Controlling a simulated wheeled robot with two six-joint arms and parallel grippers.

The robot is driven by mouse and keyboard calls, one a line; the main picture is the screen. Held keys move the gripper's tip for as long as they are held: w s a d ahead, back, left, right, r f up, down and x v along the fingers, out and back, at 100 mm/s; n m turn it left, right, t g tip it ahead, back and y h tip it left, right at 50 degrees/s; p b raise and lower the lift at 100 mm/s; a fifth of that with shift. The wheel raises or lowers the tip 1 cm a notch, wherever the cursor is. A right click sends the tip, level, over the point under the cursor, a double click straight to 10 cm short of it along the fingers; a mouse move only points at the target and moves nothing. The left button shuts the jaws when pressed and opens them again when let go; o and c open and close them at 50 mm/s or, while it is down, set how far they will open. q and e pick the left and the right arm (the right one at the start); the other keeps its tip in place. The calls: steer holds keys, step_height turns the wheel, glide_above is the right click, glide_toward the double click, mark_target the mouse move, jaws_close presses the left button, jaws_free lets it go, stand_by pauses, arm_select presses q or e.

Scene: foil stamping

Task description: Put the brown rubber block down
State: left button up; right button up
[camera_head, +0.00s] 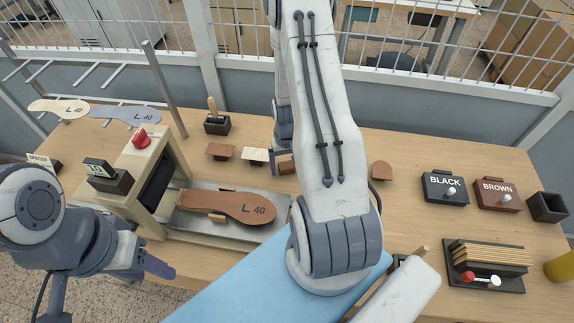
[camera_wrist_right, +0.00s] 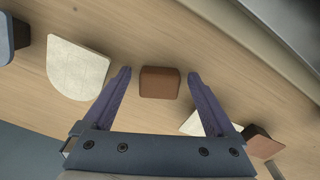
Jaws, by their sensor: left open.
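A brown rubber block (camera_wrist_right: 159,83) appears to rest on the wooden table between the spread fingers of my right gripper (camera_wrist_right: 159,73). There is a gap on both sides, so this gripper is open and not holding it. In the head view the block (camera_head: 288,168) shows beside my right arm, which hides most of the right gripper. My left gripper (camera_head: 152,266) is open and empty at the left, beside the stamping press (camera_head: 150,190).
A brown insole (camera_head: 230,206) marked L 40 lies on the press plate. A cream rubber piece (camera_head: 255,155) and a brown one (camera_head: 220,150) stand left of the block. A rounded cream piece (camera_wrist_right: 78,68) is close by in the wrist view. BLACK (camera_head: 445,188) and BROWN (camera_head: 497,194) boxes stand right.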

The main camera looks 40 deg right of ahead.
mark_target(287, 167)
steer(key=shift+r, duration=0.2)
step_height(287, 167, up, 12)
steer(key=b, duration=0.2)
stand_by(0.3)
steer(key=a+r+n, duration=0.3)
steer(key=a, duration=0.6)
steer(key=a+r+n, duration=0.2)
steer(key=a+r, duration=0.1)
steer(key=a, duration=0.5)
steer(key=s+a+r+n, duration=0.2)
steer(key=s+a+n, duration=0.1)
steer(key=s+a, duration=0.3)
steer(key=s+a+r+n+y, duration=0.1)
steer(key=s+a+r+n, duration=0.2)
steer(key=s+a, duration=0.4)
steer(key=s+n, duration=0.1)
steer(key=s, duration=0.1)
steer(key=shift+s+a+n, duration=0.3)
steer(key=shift+s, duration=0.1)
